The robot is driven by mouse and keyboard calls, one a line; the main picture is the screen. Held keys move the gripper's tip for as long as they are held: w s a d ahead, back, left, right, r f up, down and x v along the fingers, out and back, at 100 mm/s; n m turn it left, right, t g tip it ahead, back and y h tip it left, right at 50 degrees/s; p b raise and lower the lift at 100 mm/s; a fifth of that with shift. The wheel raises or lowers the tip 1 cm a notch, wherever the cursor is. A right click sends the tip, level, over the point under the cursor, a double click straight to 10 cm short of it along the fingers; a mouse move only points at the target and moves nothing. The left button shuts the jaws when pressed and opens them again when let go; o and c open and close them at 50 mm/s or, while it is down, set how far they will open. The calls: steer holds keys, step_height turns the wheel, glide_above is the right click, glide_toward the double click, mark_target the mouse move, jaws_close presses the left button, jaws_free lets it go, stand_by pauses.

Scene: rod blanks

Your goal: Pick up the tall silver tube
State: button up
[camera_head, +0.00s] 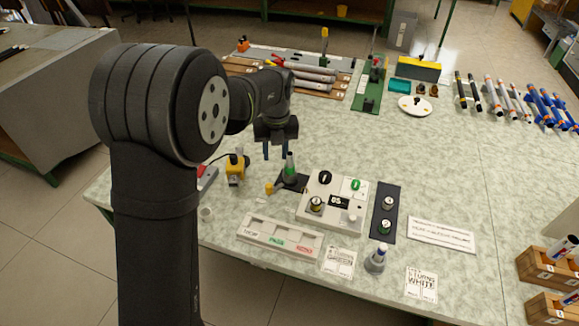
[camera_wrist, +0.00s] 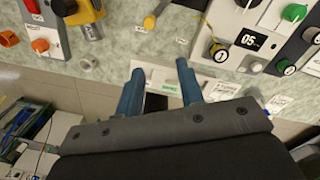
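Several silver tubes (camera_head: 312,76) lie on their sides in a wooden rack at the back of the table in the head view. Slimmer silver tubes with orange bands (camera_head: 497,96) lie at the back right. I cannot tell which one is the tall silver tube. None of these tubes shows in the wrist view. My gripper (camera_head: 275,152) points down over the left part of the table, well in front of the rack. In the wrist view its blue fingers (camera_wrist: 160,70) stand apart with nothing between them.
A green-topped cone (camera_head: 290,168) stands close to my gripper. A yellow device (camera_head: 235,170), a control box (camera_head: 332,216), and a labelled tray (camera_head: 278,238) stand around the front. A green stand (camera_head: 370,90) rises beside the rack.

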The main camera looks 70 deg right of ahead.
steer(key=shift+o, duration=0.9)
